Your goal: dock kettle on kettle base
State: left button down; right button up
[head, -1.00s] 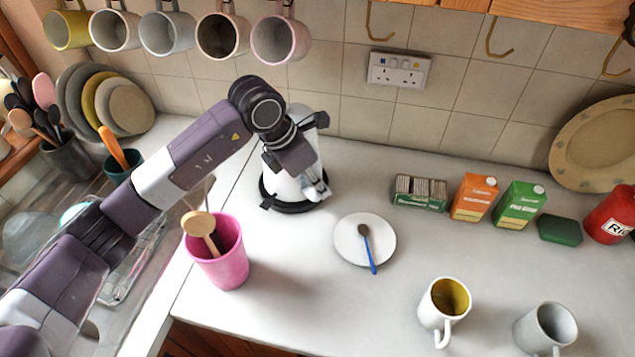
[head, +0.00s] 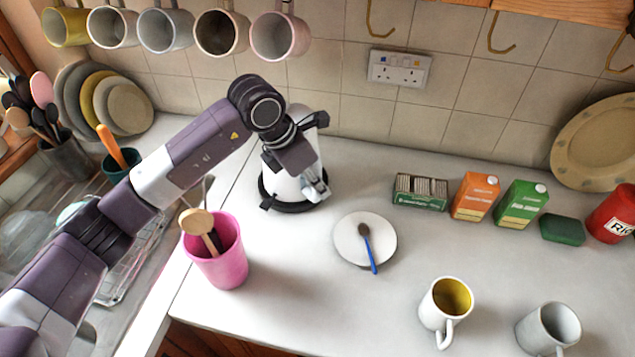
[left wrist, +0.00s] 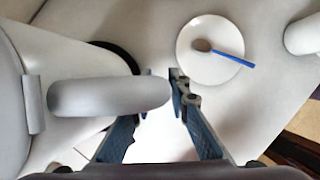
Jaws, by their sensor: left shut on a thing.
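The white kettle (head: 283,186) stands upright at the back of the counter, partly hidden by my left arm. The black round kettle base (head: 295,208) shows as a dark ring under it; whether the kettle is fully seated I cannot tell. My left gripper (head: 318,190) is at the kettle's front right side. In the left wrist view the kettle (left wrist: 60,45) fills the left side, its grey handle (left wrist: 105,97) reaching between the fingers of my left gripper (left wrist: 163,82), which is shut on it. Part of the base (left wrist: 118,52) shows beyond the kettle. My right gripper is not in view.
A pink cup (head: 220,265) with wooden utensils stands front left of the kettle. A white plate (head: 350,245) with a blue-handled spoon lies to its right. Two mugs (head: 432,310) (head: 548,325) stand front right. Cartons (head: 474,196) line the back. Mugs hang above.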

pick_arm(q)
jog(key=shift+w+f+b, duration=0.1)
jog(key=shift+f+b, duration=0.1)
jog(key=shift+b, duration=0.2)
jog(key=c, duration=2.1)
grip_release()
jog(key=shift+s+f, duration=0.25)
jog(key=shift+f, duration=0.05)
jog(key=shift+a+r+p, duration=0.2)
jog(key=shift+r+p, duration=0.15)
jog(key=shift+r, duration=0.3)
jog(key=p+v, duration=0.4)
jog(key=v, duration=0.6)
jog(key=shift+s+f, duration=0.1)
jog(key=shift+d, duration=0.1)
